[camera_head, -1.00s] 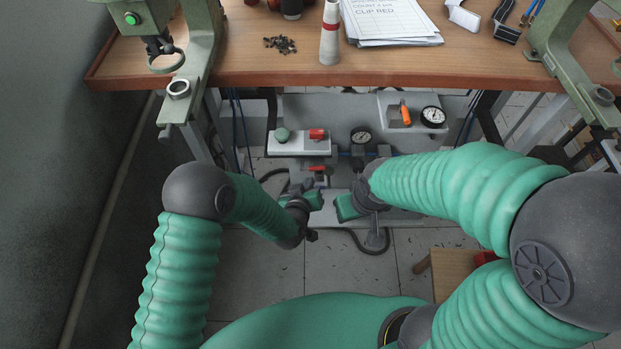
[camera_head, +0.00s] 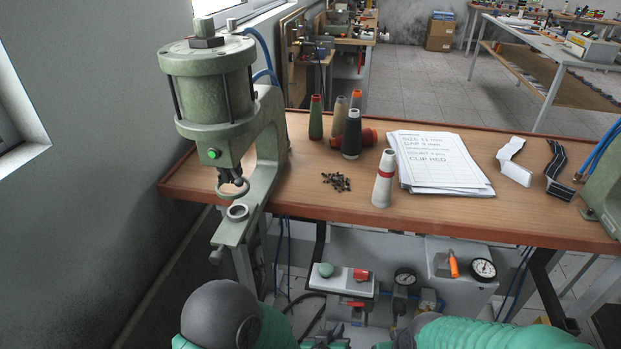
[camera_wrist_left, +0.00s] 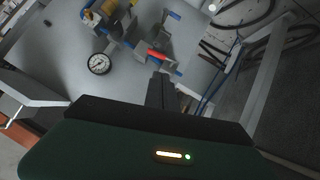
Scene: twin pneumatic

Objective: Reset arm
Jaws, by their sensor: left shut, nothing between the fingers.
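My left gripper (camera_wrist_left: 161,92) shows in the left wrist view as dark fingers held together, with nothing between them. In the head view only a small part of it shows at the bottom edge (camera_head: 326,338), below the red lever of the valve unit. My left arm (camera_head: 222,318) comes in at the bottom left. My right arm (camera_head: 490,334) lies along the bottom right; its gripper is mostly cut off by the frame edge, so its jaws cannot be made out.
A green pneumatic press (camera_head: 212,100) stands at the table's left. The wooden table (camera_head: 330,198) holds thread cones (camera_head: 383,180), papers (camera_head: 438,160) and small dark pieces (camera_head: 337,182).

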